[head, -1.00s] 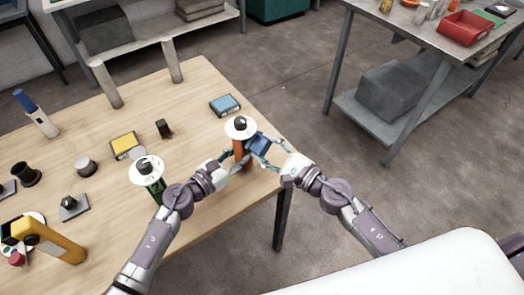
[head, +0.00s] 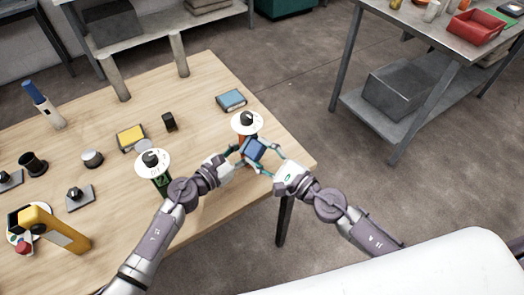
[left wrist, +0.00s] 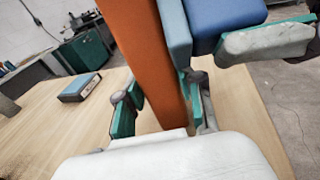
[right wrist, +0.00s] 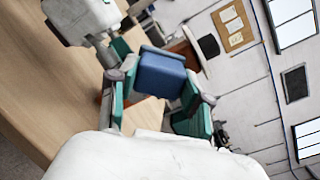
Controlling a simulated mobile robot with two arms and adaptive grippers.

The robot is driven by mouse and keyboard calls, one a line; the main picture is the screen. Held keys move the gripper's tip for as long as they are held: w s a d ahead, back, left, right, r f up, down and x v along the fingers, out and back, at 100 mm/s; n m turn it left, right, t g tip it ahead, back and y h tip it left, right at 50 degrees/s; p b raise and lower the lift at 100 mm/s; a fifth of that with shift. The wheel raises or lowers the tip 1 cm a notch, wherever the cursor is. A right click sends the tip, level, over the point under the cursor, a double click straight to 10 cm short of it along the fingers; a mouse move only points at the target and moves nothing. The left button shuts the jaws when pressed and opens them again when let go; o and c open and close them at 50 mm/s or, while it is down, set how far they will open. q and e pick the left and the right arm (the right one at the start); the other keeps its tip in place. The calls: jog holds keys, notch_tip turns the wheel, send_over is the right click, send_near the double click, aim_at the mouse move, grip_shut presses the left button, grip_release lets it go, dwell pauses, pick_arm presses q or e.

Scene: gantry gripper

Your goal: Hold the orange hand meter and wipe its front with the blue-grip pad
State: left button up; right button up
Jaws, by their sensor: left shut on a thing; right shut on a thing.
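The orange hand meter (head: 241,137) stands roughly upright at the table's right part, with a white disc and black knob on top. My left gripper (head: 234,153) is shut on its orange body, which fills the left wrist view (left wrist: 145,50). The blue-grip pad (head: 254,150) is in my right gripper (head: 267,153), shut on its blue grip, also clear in the right wrist view (right wrist: 162,75). In the left wrist view the pad's pale face (left wrist: 177,38) lies right beside the orange body; whether they touch is hard to tell. The meter's front is partly hidden by the pad.
A similar green-bodied meter (head: 153,163) stands left of my left gripper. A blue-topped box (head: 231,100), yellow-topped box (head: 131,137) and small black block (head: 169,122) lie behind. A yellow device (head: 52,230) is at left. Beyond the table's right edge is open floor.

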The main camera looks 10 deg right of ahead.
jog(key=v, duration=0.9)
dwell(0.6)
pick_arm(q)
jog(key=o, duration=1)
jog(key=shift+a, duration=0.1)
